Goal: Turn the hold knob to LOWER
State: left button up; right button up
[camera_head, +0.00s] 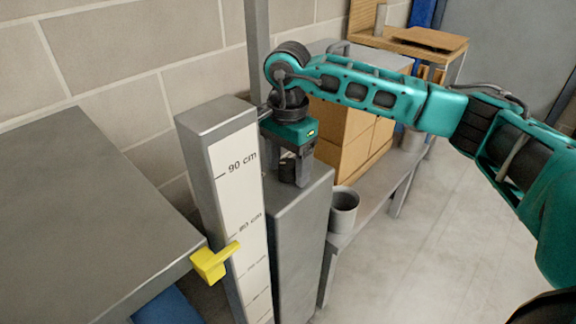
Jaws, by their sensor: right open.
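My right gripper (292,172) comes in from the right and points down over the top of a grey box-shaped post (302,230). Its jaws are open. A small dark shape, likely the hold knob (286,168), shows between or just behind the fingers. The gripper hides most of it, so its setting and any LOWER mark cannot be read. I cannot tell whether the fingers touch it. A scale post (233,190) with cm marks stands just left of the box. A yellow pointer (214,262) at the platform edge sits a little below the 80 cm mark. My left gripper is out of view.
A grey platform (85,210) fills the left. A thin grey upright (257,50) rises behind the gripper. A grey cup (343,208) stands on a low grey bench (372,212) right of the post, with tan boxes (345,135) behind. The floor at right is clear.

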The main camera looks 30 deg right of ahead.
jog(key=shift+c, duration=0.2)
jog(key=c, duration=1)
